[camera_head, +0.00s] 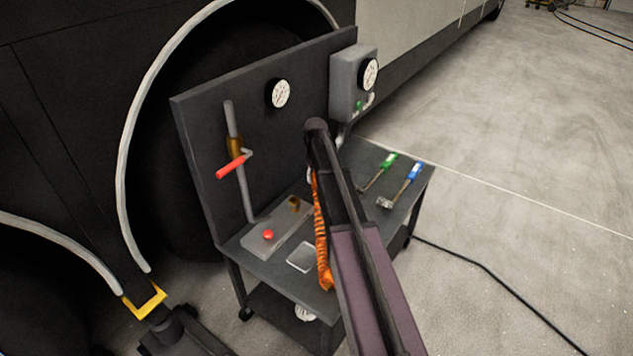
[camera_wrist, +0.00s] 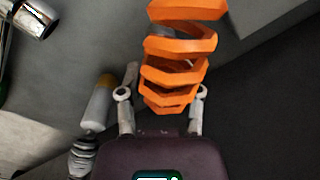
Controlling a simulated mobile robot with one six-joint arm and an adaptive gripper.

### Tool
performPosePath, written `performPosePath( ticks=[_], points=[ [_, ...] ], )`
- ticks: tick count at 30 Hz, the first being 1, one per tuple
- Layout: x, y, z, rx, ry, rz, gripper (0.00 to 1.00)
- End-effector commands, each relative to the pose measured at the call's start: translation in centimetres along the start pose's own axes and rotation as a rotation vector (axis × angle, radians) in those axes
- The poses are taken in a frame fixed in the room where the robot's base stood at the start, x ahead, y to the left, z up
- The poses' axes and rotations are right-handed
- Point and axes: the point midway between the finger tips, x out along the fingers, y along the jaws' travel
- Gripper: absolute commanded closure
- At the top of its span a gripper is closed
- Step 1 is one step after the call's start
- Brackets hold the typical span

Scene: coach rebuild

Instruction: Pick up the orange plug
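An orange coiled hose (camera_head: 320,232) hangs beside my arm over the cart in the head view, with a thicker orange end (camera_head: 326,277) at its bottom that may be the plug. In the wrist view the orange coil (camera_wrist: 180,47) fills the upper middle, and its narrow end lies by my fingertips. My gripper (camera_wrist: 161,97) shows two fingers spread apart on either side of that end; I cannot tell whether they touch it. A separate plug shape is not clear in the wrist view. In the head view my arm hides the gripper.
The dark cart top (camera_head: 272,268) holds a plate with a red button (camera_head: 268,235), a green-handled tool (camera_head: 378,172) and a blue-handled tool (camera_head: 401,186). A back panel (camera_head: 200,130) with a red lever (camera_head: 233,166) and a grey gauge box (camera_head: 348,85) stand behind.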

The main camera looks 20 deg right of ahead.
Motion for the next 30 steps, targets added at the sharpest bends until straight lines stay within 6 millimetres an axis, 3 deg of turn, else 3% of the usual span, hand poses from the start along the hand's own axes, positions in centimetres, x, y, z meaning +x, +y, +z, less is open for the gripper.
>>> performPosePath(
  ticks=[1,2,3,17,30],
  points=[
    [0.0,0.0,0.0,0.0,0.0,0.0,0.9],
    [0.0,0.0,0.0,0.0,0.0,0.0,0.99],
    [0.0,0.0,0.0,0.0,0.0,0.0,1.0],
    [-0.3,0.0,0.0,0.0,0.0,0.0,1.0],
    [-3.4,0.1,0.0,0.001,0.0,0.0,1.0]
  ],
)
